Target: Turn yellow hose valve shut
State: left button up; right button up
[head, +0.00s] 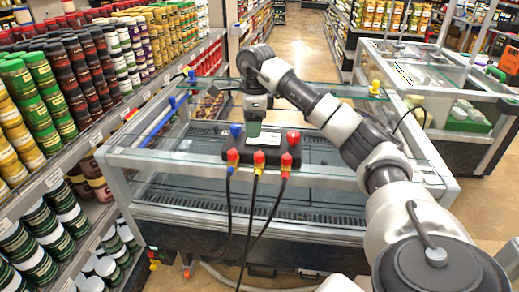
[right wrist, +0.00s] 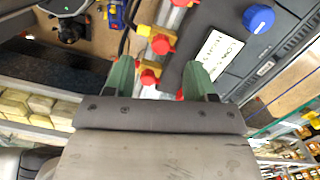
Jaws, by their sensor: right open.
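A dark pump manifold (head: 212,153) rests on the glass-topped case, with a row of hose valves along its front edge. The valves have red handles on yellow fittings; the middle one (head: 259,158) stands between a left one (head: 232,157) and a right one (head: 286,161). My right gripper (head: 254,130) is over the manifold, behind the middle valve. In the right wrist view, its green fingers (right wrist: 160,78) are apart. A red handle with yellow (right wrist: 150,72) shows between them, near the left finger; contact is unclear. My left gripper is not in view.
A blue knob (head: 236,131) and a red knob (head: 293,137) stand on the manifold, close to the right gripper. Black hoses (head: 255,215) hang from the valves over the case front. Full shelves (head: 85,130) line the left side.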

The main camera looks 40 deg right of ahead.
aim_at(259, 154)
jog(key=shift+h, duration=0.3)
jog(key=f, duration=0.3)
jog(key=d+f+p, duration=0.1)
jog(key=f, duration=0.2)
jog(key=s+f+p, duration=0.1)
jog(key=f, duration=0.2)
jog(key=shift+d+f, duration=0.25)
jog(key=shift+d, duration=0.05)
jog(key=c, duration=0.9)
jog(key=shift+c, duration=0.2)
